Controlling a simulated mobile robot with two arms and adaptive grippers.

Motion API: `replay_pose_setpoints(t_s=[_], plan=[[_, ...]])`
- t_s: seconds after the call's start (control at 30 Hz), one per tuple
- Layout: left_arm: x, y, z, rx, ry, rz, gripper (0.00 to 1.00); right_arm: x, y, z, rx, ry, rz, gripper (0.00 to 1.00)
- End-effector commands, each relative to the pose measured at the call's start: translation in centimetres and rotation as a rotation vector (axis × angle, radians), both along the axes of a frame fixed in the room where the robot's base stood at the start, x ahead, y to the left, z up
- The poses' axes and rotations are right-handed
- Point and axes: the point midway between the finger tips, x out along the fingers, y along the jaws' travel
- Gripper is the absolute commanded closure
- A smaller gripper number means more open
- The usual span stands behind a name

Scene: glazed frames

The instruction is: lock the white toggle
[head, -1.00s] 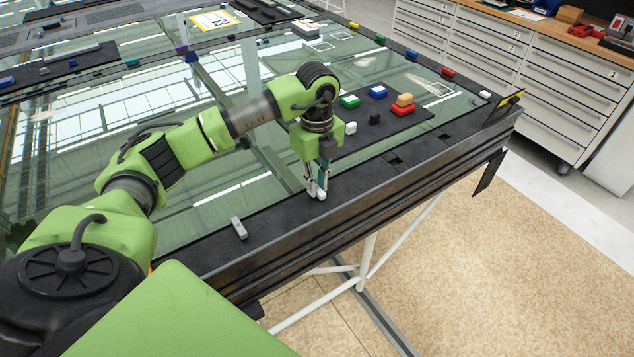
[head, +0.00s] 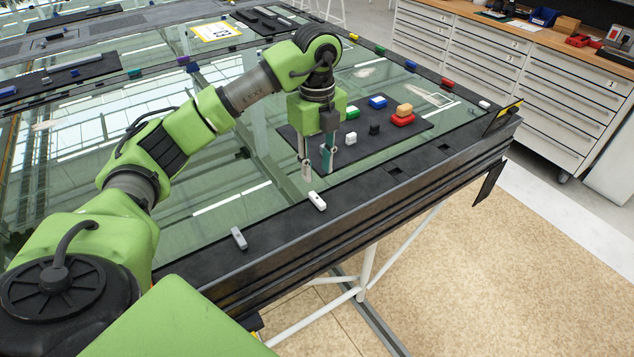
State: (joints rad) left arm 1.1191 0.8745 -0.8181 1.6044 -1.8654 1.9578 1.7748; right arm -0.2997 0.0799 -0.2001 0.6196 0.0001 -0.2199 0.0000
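The white toggle (head: 317,201) lies on the dark frame rail along the near edge of the glass. It is a small elongated piece, lying at a slant across the rail. My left gripper (head: 317,176) is above and just behind it, pointing down. Its two fingers are apart with nothing between them, and it does not appear to touch the toggle. A grey toggle (head: 239,238) sits on the same rail further left. My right gripper is not in view.
A dark mat (head: 352,146) on the glass holds several small colored blocks, including a red one (head: 402,120) and a blue one (head: 377,102). More colored toggles line the far rail. Drawer cabinets (head: 500,70) stand behind. The rail between the two near toggles is clear.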

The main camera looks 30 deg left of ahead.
Motion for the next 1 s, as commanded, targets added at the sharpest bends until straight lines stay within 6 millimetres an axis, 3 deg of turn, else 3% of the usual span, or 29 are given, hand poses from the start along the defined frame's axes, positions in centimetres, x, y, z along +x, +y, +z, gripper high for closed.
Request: replay_pose_setpoints(t_s=[0.1,0.3,1.0], plan=[[0.1,0.0,1.9,0.001,-0.003,0.000,0.72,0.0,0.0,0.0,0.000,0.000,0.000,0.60],[0.0,0.0,3.2,0.001,0.000,0.000,0.72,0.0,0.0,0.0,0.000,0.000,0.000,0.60],[0.0,0.0,3.3,0.001,0.001,0.001,0.72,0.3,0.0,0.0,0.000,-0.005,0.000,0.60]])
